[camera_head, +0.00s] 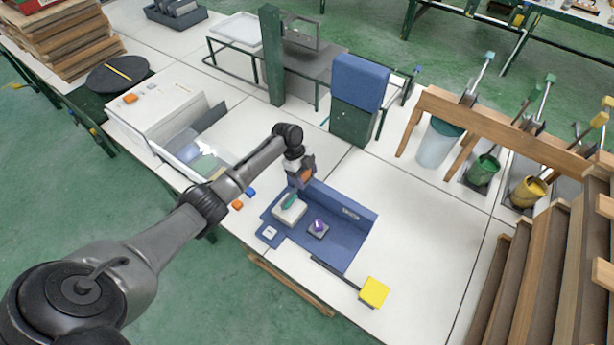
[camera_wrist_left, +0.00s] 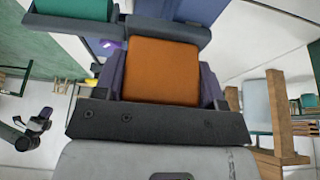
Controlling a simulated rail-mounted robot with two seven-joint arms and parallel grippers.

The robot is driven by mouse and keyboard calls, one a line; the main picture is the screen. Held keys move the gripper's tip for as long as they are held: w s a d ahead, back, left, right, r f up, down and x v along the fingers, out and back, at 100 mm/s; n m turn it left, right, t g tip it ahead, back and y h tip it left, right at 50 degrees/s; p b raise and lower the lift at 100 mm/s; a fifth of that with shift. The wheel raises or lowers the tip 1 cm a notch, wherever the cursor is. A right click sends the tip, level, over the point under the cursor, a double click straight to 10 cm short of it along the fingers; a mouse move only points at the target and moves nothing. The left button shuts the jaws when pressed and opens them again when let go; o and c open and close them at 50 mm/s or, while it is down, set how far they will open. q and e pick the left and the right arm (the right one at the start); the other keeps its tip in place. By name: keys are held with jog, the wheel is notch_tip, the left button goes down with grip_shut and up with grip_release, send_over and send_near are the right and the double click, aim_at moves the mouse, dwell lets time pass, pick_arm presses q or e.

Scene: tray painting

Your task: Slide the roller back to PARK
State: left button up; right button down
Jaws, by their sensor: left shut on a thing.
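A roller (camera_head: 289,201) with a teal sleeve sits at or just above a pale block (camera_head: 286,214) in the blue tray (camera_head: 345,254). My left gripper (camera_head: 303,178) is shut on what looks like the roller's orange handle, which fills the space between the jaws in the wrist view (camera_wrist_left: 162,72). The teal sleeve also shows at the wrist view's top left (camera_wrist_left: 75,9). I cannot read any PARK mark; lettering on the tray's back wall is too small. A dark arm end with purple parts (camera_wrist_left: 43,114), apparently my right gripper, is small in the wrist view.
A dark block with a purple top (camera_head: 318,228) stands in the tray right of the roller. A small tab with a white square (camera_head: 268,233) joins the tray's left side. A yellow pad (camera_head: 374,292) lies at the front. The table right of the tray is clear.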

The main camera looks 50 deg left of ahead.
pick_arm(q)
jog(key=shift+a, duration=0.1)
jog(key=o, duration=0.9)
jog(key=shift+s+a, duration=0.1)
jog(key=shift+o, duration=1)
jog(key=shift+a, duration=0.1)
jog(key=shift+o, duration=0.8)
jog(key=v, duration=1.3)
jog(key=shift+r, duration=0.35)
